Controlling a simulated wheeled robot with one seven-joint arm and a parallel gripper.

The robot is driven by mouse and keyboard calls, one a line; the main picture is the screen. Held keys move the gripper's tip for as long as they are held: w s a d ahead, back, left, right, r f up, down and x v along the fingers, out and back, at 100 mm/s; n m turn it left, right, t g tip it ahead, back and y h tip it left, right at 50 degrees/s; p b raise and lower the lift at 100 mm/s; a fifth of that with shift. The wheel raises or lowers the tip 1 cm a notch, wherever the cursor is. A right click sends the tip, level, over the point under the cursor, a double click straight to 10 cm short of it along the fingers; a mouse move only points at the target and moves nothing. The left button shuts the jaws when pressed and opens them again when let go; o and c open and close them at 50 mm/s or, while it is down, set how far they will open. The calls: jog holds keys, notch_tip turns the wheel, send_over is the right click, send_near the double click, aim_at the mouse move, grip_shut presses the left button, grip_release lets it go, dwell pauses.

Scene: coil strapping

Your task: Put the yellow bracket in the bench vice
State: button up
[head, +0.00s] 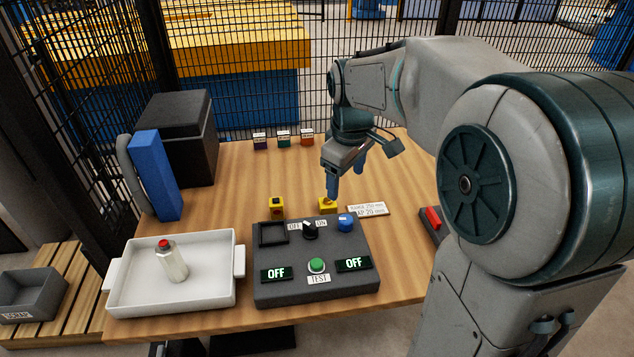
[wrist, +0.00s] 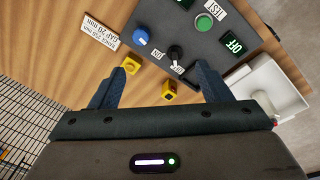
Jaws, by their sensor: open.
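Two small yellow pieces lie on the wooden table behind the control box. One yellow piece (head: 328,206) is near the blue knob and shows a pale mark in the wrist view (wrist: 131,65). The other yellow piece (head: 277,208) has a dark top and also shows in the wrist view (wrist: 169,91). I cannot tell for sure which is the bracket. My gripper (head: 346,183) is open and empty above the table; in the wrist view both pieces appear between its fingers (wrist: 158,76). No bench vice can be made out in either view.
The dark control box (head: 261,293) has knobs and two OFF displays. A white tray (head: 124,291) holds a red-capped bottle. A label plate (head: 368,209) lies beside the right yellow piece. A blue upright object (head: 157,175) stands at left.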

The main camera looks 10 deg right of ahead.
jog(key=w+f+n+b, duration=0.2)
jog(key=w+f+n, duration=0.3)
jog(key=w, duration=0.6)
jog(key=n+g+b, duration=0.2)
jog(key=n, duration=0.3)
send_over(328, 202)
notch_tip(328, 202, down, 14)
jog(key=shift+f, duration=3.25)
jog(key=c, duration=1.3)
jog(key=shift+r, duration=0.1)
